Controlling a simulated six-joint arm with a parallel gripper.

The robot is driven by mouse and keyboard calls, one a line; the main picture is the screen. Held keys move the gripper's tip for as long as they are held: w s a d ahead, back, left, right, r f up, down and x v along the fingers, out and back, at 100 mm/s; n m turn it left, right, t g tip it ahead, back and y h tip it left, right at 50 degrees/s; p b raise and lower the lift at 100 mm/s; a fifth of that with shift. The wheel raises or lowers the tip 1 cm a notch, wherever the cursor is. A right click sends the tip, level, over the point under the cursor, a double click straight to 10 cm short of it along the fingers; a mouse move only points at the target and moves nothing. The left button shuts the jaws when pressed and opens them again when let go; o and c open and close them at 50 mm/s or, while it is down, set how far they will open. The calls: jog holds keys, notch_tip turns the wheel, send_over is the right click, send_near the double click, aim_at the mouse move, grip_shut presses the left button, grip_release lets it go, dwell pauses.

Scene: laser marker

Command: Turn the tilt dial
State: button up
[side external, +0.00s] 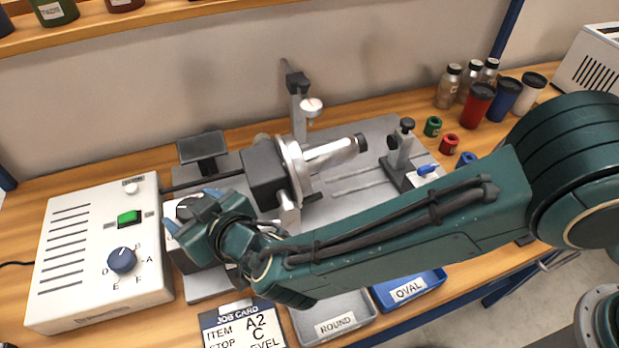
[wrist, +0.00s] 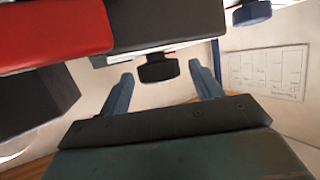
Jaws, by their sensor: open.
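My gripper (side external: 190,211) is open over a dark box with a pale face (side external: 185,207), left of the rotary fixture (side external: 275,172). In the wrist view, its blue fingers (wrist: 161,72) stand apart on either side of a black knob (wrist: 158,70), with visible gaps. The knob's marks cannot be read, and my gripper hides it in the side view. The job card (side external: 240,326) reads ITEM A2, STOP C and a partly cut-off LEVEL. A blue lettered dial (side external: 122,260) is on the white control box (side external: 85,295), clear of my gripper.
A green button (side external: 129,218) sits above the blue dial. ROUND (side external: 335,325) and OVAL (side external: 408,290) trays lie at the bench front below my arm. Cups (side external: 478,104) and bottles stand at the back right. A red block (wrist: 50,35) is close in the wrist view.

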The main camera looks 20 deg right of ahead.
notch_tip(320, 180, up, 20)
dwell(0.8)
jog(key=shift+o, duration=0.2)
jog(key=shift+f, duration=0.1)
jog(key=s+d+f+n+g+h, duration=0.2)
jog(key=f+g, duration=0.4)
jog(key=g, duration=0.3)
jog(key=shift+s+d+n+h, duration=0.2)
jog(key=shift+d+n+h, duration=0.3)
jog(key=shift+d+n, duration=0.65)
jog(key=shift+a+f, duration=0.1)
jog(key=shift+a, duration=0.1)
jog(key=x, duration=1.3)
jog(key=shift+w+a+f, duration=0.1)
jog(key=shift+a+f, duration=0.05)
jog(key=shift+f, duration=0.05)
